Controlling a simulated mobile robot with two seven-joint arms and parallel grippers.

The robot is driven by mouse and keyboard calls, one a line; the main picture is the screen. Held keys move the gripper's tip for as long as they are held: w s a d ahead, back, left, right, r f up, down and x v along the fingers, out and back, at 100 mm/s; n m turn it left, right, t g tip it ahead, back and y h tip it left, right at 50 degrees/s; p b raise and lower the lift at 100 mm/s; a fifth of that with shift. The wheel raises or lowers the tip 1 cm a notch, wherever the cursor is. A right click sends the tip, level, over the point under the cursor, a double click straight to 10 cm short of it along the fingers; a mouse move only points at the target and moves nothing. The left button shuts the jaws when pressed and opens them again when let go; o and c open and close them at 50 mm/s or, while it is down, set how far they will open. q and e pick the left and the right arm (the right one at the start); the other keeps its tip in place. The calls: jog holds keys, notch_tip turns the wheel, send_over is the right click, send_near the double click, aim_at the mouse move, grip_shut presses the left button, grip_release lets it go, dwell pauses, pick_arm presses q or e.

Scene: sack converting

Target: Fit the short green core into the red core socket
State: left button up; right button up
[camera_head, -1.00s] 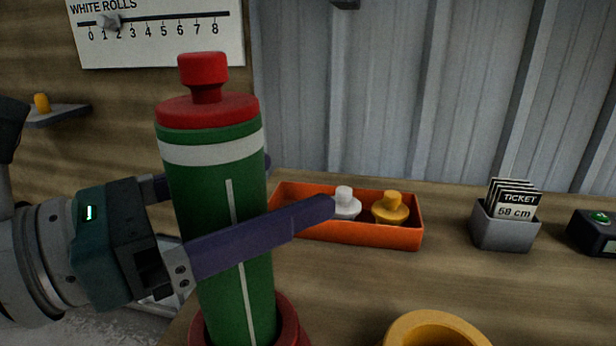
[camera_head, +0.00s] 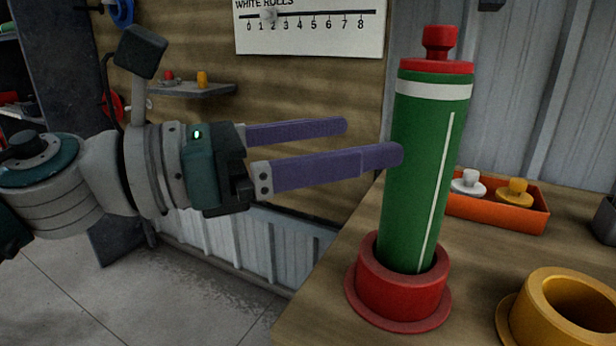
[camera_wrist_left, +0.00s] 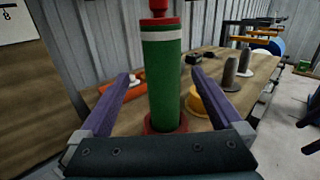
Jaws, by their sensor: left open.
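The green core (camera_head: 420,170) has a white band, a white stripe and a red knobbed cap (camera_head: 438,50). It stands nearly upright, its lower end inside the red core socket (camera_head: 398,295) on the bench. How deep it sits is hidden by the socket wall. My left gripper (camera_head: 372,142) is open and empty, left of the core in the head view. In the left wrist view the core (camera_wrist_left: 162,85) stands ahead, between the lines of the two spread fingers, with the red socket (camera_wrist_left: 150,127) at its foot. My right gripper is not in view.
A yellow socket (camera_head: 565,305) stands right of the red one. An orange tray (camera_head: 510,213) holding a white and a yellow plug lies behind. Grey cones (camera_wrist_left: 230,74) stand farther along the bench. Open floor (camera_head: 190,290) lies left of the bench.

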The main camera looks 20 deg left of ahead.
pick_arm(q)
jog(key=w+a+r+n+t+y, duration=0.1)
jog(key=a+n+t+y, duration=0.25)
jog(key=n, duration=0.55)
jog(key=a+r+n+t+y, duration=0.25)
jog(key=n+y, duration=0.25)
jog(key=n, duration=0.3)
jog(key=s+a+f+n+g+y, duration=0.3)
jog(key=a+f+n+y, duration=0.4)
jog(key=n, duration=0.7)
jog(key=s+d+f+n+g+h, duration=0.1)
jog(key=s+d+f+n+g, duration=0.2)
jog(key=s, duration=0.6)
jog(key=s+d+f+n+g+h, duration=0.2)
jog(key=s+f+n+g, duration=0.6)
jog(key=f, duration=0.4)
jog(key=shift+s+d+n+g, duration=0.3)
jog(key=shift+s+d+g, duration=0.35)
jog(key=shift+s, duration=0.55)
